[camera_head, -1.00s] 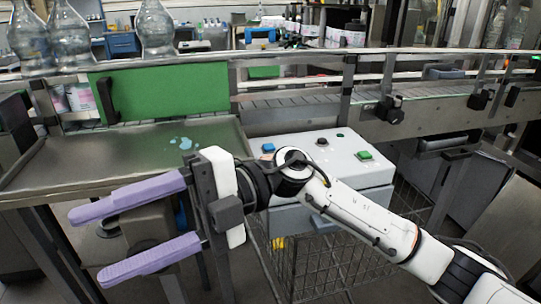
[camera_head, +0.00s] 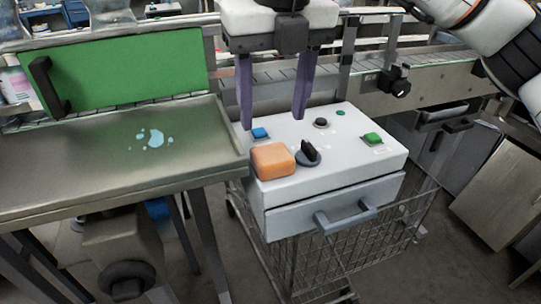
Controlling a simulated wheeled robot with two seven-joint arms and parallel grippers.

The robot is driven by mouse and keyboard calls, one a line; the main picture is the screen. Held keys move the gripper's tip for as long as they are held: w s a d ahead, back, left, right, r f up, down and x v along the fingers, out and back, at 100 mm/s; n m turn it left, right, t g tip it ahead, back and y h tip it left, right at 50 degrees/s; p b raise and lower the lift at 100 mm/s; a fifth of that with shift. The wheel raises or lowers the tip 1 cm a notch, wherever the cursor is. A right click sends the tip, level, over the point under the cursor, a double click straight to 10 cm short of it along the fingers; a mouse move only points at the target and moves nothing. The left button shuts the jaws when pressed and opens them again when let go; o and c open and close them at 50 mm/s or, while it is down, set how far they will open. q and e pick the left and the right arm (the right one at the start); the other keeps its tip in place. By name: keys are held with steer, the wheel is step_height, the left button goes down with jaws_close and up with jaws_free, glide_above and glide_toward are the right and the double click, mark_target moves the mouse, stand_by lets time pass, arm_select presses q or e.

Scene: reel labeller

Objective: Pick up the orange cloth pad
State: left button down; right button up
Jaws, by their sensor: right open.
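The orange cloth pad (camera_head: 273,161) lies on the front left part of the white control box (camera_head: 345,165), close to its left edge. My right gripper (camera_head: 272,122) points down over the back of the box with its two purple fingers apart. It is open and empty. The pad appears in front of the fingers and just below them in the picture, apart from them. My left gripper is not in view.
A black rotary knob (camera_head: 308,152) stands right beside the pad. Blue (camera_head: 260,134) and green (camera_head: 372,138) buttons sit on the box. A metal tray (camera_head: 85,160) with a pale blue spill (camera_head: 153,138) is at left, a green panel (camera_head: 130,75) behind it.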

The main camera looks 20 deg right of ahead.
mark_target(272, 153)
steer(key=f, duration=0.5)
steer(key=f+p, duration=0.1)
steer(key=f, duration=0.1)
steer(key=shift+w+f, duration=0.25)
steer(key=shift+f, duration=0.1)
steer(key=c, duration=0.7)
